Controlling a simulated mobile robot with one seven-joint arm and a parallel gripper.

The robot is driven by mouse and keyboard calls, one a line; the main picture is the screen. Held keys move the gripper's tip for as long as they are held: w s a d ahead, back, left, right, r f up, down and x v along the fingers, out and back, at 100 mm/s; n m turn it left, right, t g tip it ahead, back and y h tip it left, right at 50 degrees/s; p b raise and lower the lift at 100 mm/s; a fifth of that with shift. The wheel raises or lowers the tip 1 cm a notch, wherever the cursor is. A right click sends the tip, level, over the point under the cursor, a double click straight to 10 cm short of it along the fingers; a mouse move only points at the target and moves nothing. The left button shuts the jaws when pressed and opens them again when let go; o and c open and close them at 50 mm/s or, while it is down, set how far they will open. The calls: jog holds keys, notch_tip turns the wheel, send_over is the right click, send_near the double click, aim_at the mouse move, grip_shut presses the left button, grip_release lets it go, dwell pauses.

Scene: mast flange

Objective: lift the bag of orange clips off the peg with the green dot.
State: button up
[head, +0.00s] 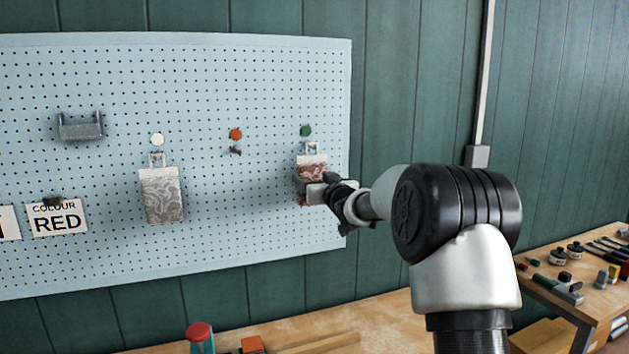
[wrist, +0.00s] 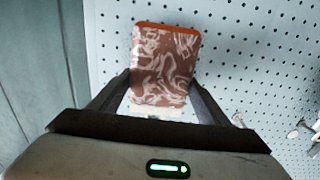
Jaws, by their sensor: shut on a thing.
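The bag of orange clips (head: 311,171), reddish-brown with a pale swirl pattern and a white header, hangs below the green dot (head: 306,130) on the pegboard. Its hanger tab shows at the height of the peg, which I cannot make out clearly; whether the tab is still around the peg I cannot tell. My gripper (head: 325,188) is at the bag's lower right, shut on it. In the wrist view the bag (wrist: 163,62) sits between the two fingers of my gripper (wrist: 160,84), its orange edge at the top and white header at the bottom.
A grey patterned bag (head: 162,196) hangs under a white dot. The peg (head: 235,150) under the red dot is empty. A grey holder (head: 80,127) and a COLOUR RED sign (head: 57,218) are on the left of the pegboard (head: 200,80). A bench (head: 380,318) with items stands below.

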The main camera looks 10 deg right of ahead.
aim_at(315, 174)
jog(key=shift+r+p, duration=0.35)
jog(key=shift+r, duration=0.35)
jog(key=shift+s+d+b, duration=0.25)
jog(key=shift+s+b, duration=0.3)
jog(key=shift+s, duration=0.6)
jog(key=shift+s+d+b, duration=0.2)
jog(key=shift+s+b, duration=0.35)
jog(key=shift+s, duration=0.55)
jog(key=shift+s+d+b, duration=0.15)
jog(key=shift+s+b, duration=0.1)
jog(key=shift+s, duration=0.6)
jog(key=shift+s+d+b, duration=0.15)
jog(key=shift+s+b, duration=0.05)
jog(key=shift+s, duration=0.65)
